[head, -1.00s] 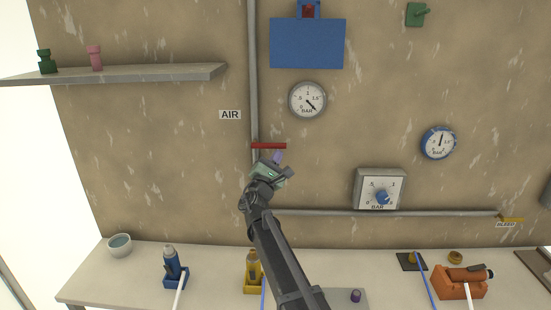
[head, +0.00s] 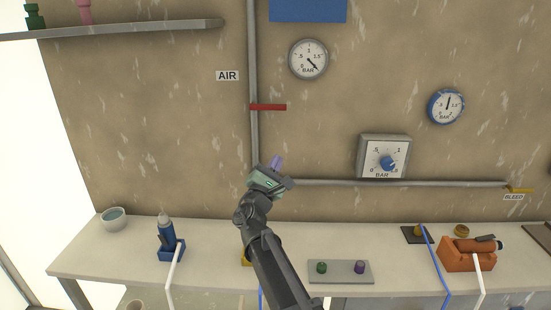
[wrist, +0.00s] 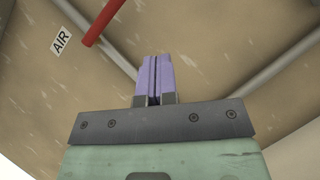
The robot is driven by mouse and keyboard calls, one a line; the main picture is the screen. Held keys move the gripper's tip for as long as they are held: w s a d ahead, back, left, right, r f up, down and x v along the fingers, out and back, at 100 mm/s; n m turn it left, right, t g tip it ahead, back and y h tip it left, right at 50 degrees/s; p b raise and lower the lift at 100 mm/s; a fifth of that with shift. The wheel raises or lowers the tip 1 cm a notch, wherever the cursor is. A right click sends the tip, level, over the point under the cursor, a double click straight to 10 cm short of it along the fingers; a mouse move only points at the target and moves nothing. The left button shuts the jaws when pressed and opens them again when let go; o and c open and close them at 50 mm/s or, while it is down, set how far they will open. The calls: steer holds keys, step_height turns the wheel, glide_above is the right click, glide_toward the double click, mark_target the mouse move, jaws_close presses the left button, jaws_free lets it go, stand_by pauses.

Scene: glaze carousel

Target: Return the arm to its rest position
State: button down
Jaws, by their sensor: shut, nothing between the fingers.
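My gripper (head: 277,163) is in the middle of the head view, raised above the bench and in front of the wall. Its purple fingers also show in the wrist view (wrist: 154,78), pressed together with nothing between them. The wrist view looks past the fingers to the wall, with a red lever (wrist: 104,22) at upper left of them. In the head view the red lever (head: 268,107) is above the gripper, apart from it in the picture.
The bench (head: 215,263) holds a bowl (head: 114,219), a blue holder (head: 171,247), a grey plate with green and purple knobs (head: 340,272) and an orange holder (head: 465,255). A pipe (head: 420,183), gauges (head: 309,59) and a regulator box (head: 384,157) are on the wall. A shelf (head: 130,31) is upper left.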

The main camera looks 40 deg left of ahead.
stand_by(0.4)
steer(key=w+d+f+m+g+h, duration=0.2)
steer(key=d+f+m+g+h, duration=0.35)
steer(key=d, duration=0.55)
steer(key=w+d+f+m+g+h, duration=0.1)
steer(key=d+f+m+g+h, duration=0.2)
steer(key=d+f+m, duration=0.65)
steer(key=w+d+f+m+g+h, duration=0.25)
steer(key=d+m+g+h, duration=0.2)
steer(key=d, duration=0.85)
steer(key=s+d+f+m+g+y, duration=0.1)
steer(key=s+d+f+m+g, duration=0.1)
steer(key=d, duration=0.9)
steer(key=s+d+f+m+g+y, duration=0.2)
steer(key=d+m, duration=0.4)
steer(key=d, duration=0.6)
steer(key=s+d+f+m+g+y, duration=0.2)
steer(key=s+d+f+m+g, duration=0.1)
steer(key=d, duration=0.8)
steer(key=shift+s+d+f+m+g, duration=0.2)
steer(key=shift+s+m+g, duration=0.45)
steer(key=shift+s+g, duration=0.5)
